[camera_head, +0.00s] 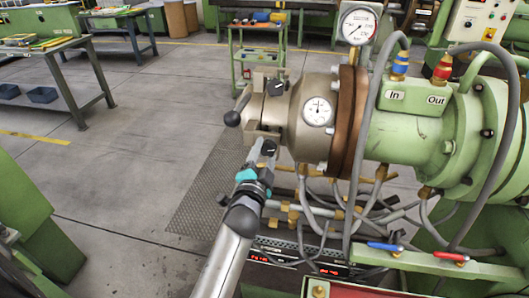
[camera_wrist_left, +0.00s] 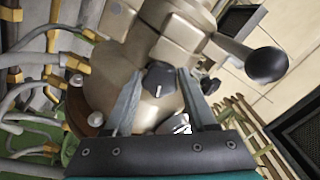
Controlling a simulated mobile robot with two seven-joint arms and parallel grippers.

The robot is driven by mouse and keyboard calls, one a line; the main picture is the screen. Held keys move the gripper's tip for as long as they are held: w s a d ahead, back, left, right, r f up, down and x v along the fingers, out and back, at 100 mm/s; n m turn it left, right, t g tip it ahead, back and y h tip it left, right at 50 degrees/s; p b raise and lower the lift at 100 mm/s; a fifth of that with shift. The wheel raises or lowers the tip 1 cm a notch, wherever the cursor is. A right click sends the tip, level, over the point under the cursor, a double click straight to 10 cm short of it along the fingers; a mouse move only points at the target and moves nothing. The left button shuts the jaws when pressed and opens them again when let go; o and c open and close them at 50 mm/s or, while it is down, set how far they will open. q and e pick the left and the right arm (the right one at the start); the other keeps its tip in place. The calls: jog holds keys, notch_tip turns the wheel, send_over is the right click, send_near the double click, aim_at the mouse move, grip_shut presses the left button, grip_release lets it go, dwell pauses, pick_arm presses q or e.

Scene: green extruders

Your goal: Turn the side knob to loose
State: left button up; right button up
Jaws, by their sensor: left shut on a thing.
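The side knob (camera_wrist_left: 158,82) is a dark knob with a white mark line on the beige metal extruder head (camera_wrist_left: 112,82). In the wrist view it sits between the two fingertips of my left gripper (camera_wrist_left: 160,76), which is shut on it. In the head view, my left gripper (camera_head: 266,152) reaches up from below to the lower side of the extruder head (camera_head: 296,108). There the fingers and the knob are small, and the knob's exact angle is hard to tell. My right gripper is not in view.
A black ball handle (camera_head: 232,118) sticks out left of the head and shows at upper right in the wrist view (camera_wrist_left: 266,64). Another dark knob (camera_head: 275,87) sits on top. Hoses and brass fittings (camera_head: 290,208) crowd below. Open floor (camera_head: 130,170) lies to the left.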

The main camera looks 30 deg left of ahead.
pick_arm(q)
jog(key=shift+n, duration=1.2)
pick_arm(e)
jog(key=shift+r, duration=0.25)
pick_arm(q)
jog(key=o, duration=1.4)
